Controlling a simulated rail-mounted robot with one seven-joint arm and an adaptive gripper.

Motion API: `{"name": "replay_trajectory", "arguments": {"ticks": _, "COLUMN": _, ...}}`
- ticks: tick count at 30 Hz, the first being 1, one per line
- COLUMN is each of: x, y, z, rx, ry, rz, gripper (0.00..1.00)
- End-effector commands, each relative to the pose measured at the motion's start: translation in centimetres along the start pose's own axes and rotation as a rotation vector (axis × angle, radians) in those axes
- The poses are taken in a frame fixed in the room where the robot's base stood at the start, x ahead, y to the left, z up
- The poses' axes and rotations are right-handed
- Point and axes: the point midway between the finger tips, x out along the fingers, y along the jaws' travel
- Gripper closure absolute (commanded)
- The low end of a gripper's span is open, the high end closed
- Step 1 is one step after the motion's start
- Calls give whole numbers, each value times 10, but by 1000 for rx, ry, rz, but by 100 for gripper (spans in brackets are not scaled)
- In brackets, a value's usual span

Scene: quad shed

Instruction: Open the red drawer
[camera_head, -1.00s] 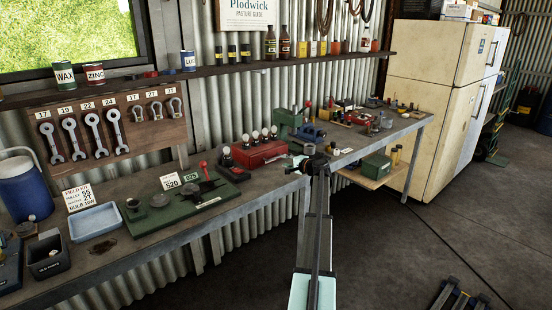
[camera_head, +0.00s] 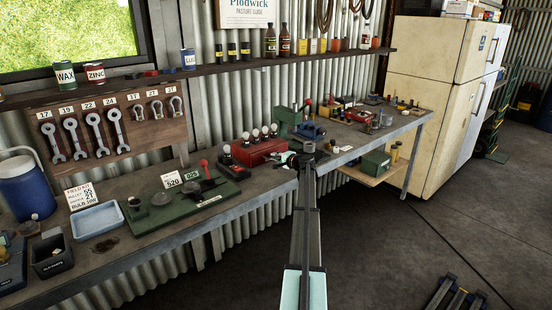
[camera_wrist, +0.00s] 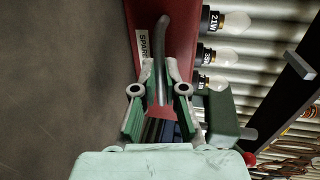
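The red drawer unit (camera_head: 260,151) sits on the workbench with several bulbs standing on its top. In the wrist view its red front (camera_wrist: 190,35) carries a "SPARE" label and a dark curved bar handle (camera_wrist: 162,50). My gripper (camera_head: 292,160) is at the right end of the red unit in the head view. In the wrist view my gripper (camera_wrist: 160,68) has its two fingers apart, one on each side of the handle. A gap seems to show between the fingertips and the bar; contact is unclear. The drawer's opening is not visible.
A green vise-like tool (camera_head: 290,122) stands just behind my gripper. A green box (camera_head: 375,163) is on the lower shelf to the right. The floor in front is mostly clear.

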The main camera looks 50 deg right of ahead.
Motion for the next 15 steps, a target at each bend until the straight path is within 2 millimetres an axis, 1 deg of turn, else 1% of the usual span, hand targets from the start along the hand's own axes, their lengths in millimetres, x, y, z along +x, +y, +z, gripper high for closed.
{"name": "replay_trajectory", "arguments": {"ticks": 8, "x": -3, "y": 2, "z": 0, "rx": 0, "ry": 1, "rz": 0, "gripper": 100}}
{"name": "replay_trajectory", "arguments": {"ticks": 11, "x": -16, "y": 7, "z": 0, "rx": -1, "ry": 2, "rz": 0, "gripper": 100}}
{"name": "replay_trajectory", "arguments": {"ticks": 14, "x": -37, "y": 13, "z": 1, "rx": -2, "ry": 3, "rz": -1, "gripper": 100}}
{"name": "replay_trajectory", "arguments": {"ticks": 15, "x": -47, "y": 16, "z": 2, "rx": -2, "ry": 3, "rz": -1, "gripper": 100}}
